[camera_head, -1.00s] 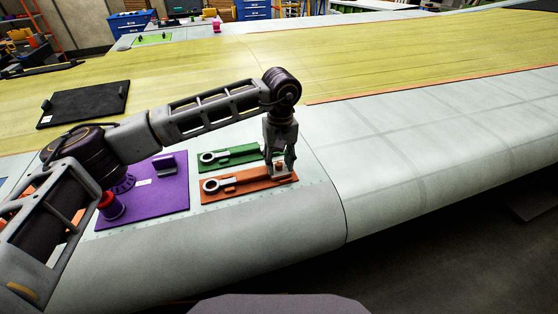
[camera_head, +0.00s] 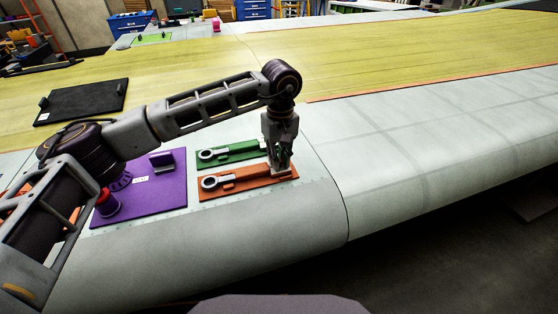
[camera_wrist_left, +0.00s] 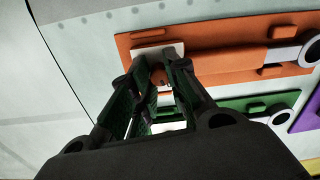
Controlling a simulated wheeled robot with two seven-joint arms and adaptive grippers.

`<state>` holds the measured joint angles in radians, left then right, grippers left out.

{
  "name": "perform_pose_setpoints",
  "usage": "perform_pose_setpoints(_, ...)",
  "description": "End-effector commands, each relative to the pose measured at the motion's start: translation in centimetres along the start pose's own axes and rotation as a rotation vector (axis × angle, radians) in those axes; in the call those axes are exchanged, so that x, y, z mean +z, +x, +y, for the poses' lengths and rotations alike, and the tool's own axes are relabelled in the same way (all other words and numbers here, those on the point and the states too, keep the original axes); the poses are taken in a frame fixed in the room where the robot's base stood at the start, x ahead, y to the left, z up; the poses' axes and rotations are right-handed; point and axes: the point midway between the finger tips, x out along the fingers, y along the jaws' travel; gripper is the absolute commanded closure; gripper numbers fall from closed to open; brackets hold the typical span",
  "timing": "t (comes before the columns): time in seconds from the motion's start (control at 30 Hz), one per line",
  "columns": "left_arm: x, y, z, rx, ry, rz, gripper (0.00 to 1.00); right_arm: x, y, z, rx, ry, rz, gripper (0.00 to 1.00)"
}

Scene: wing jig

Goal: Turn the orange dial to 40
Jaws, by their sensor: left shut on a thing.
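The orange panel (camera_head: 240,186) lies on the pale wing skin with a grey ring-ended part along it. It also shows in the left wrist view (camera_wrist_left: 220,64). The orange dial (camera_wrist_left: 157,74) sits on a small white plate at the panel's right end in the head view. My left gripper (camera_head: 281,168) points down over it, its fingers shut on the dial. In the left wrist view the fingertips (camera_wrist_left: 161,62) flank the dial and hide most of it. I cannot read its setting. My right gripper is not in view.
A green panel (camera_head: 222,157) lies just behind the orange one. A purple board (camera_head: 165,190) with a red-topped knob (camera_head: 106,197) is to the left, and a black board (camera_head: 85,103) farther back. The wing surface to the right (camera_head: 420,160) is clear.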

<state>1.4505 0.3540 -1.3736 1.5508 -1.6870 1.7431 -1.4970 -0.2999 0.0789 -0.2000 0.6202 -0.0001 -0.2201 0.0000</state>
Motion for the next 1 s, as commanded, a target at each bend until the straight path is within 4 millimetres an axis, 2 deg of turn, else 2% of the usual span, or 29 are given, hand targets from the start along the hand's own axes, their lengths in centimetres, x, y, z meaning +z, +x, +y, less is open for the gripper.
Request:
perform_pose_setpoints(0.2, 0.01, 0.12, 0.03, 0.001, -0.076, -0.002, 1.0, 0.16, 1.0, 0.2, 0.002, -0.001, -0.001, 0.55)
perform_pose_setpoints(0.57, 0.04, -0.01, 0.03, 0.0, -0.089, -0.003, 1.0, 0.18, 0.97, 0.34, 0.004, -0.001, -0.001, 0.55)
perform_pose_setpoints(0.6, 0.04, -0.01, 0.03, 0.0, -0.089, -0.003, 0.79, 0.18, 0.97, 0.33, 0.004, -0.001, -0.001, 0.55)
perform_pose_setpoints(0.77, 0.04, -0.01, 0.02, 0.0, -0.089, -0.002, 0.59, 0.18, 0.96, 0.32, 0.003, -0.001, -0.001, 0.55)
perform_pose_setpoints(1.0, 0.03, -0.01, 0.02, 0.001, -0.089, -0.002, 0.59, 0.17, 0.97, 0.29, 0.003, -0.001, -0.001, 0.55)
